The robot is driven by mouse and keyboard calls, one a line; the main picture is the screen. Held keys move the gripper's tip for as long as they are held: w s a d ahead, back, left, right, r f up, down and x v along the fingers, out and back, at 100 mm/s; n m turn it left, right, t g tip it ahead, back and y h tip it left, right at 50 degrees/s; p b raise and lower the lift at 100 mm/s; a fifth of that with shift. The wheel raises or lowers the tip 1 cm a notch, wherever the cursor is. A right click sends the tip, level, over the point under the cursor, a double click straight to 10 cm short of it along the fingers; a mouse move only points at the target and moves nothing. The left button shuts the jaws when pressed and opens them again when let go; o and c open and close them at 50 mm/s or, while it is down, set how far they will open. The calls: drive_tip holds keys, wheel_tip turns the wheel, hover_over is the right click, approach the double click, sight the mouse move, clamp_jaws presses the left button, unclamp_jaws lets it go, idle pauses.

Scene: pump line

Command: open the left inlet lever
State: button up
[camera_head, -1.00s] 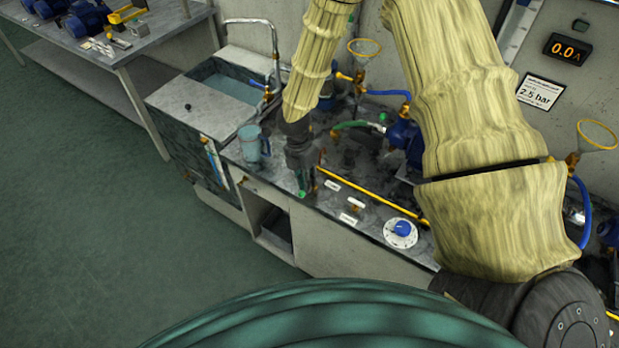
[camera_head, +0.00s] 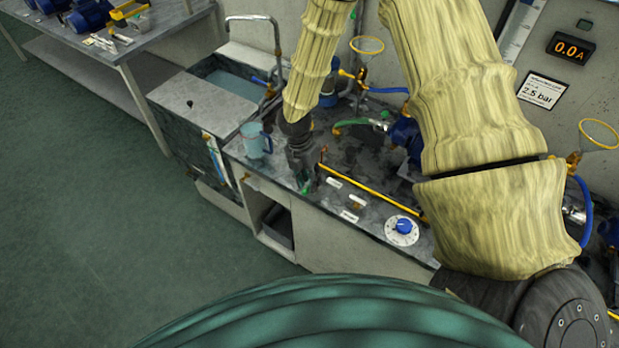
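My gripper (camera_head: 305,184) points down over the front of the worktop, just left of the yellow rail's end. It is small and dark here, with a bit of green at its tips. I cannot tell whether that green is part of the gripper or a lever handle, or whether the fingers are open. I cannot make out the left inlet lever for certain; the gripper and arm may hide it. A small orange-and-white handle (camera_head: 357,201) lies right of the gripper, between small white labels (camera_head: 349,216).
A yellow rail (camera_head: 375,192) runs along the worktop. A blue knob on a white dial (camera_head: 402,227) is at its right front. A light-blue jug (camera_head: 255,140) stands left of my gripper, near the sink (camera_head: 232,84). Blue pumps (camera_head: 406,132) and hoses stand behind.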

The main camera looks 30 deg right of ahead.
drive_tip(key=shift+d+r, duration=0.1)
drive_tip(key=shift+d, duration=0.05)
drive_tip(key=shift+w+r, duration=0.1)
drive_tip(key=shift+r, duration=0.05)
wheel_tip(320, 180, up, 11)
drive_tip(key=w+a, duration=0.1)
drive_tip(key=w, duration=0.1)
drive_tip(key=shift+a+r, duration=0.15)
idle(0.4)
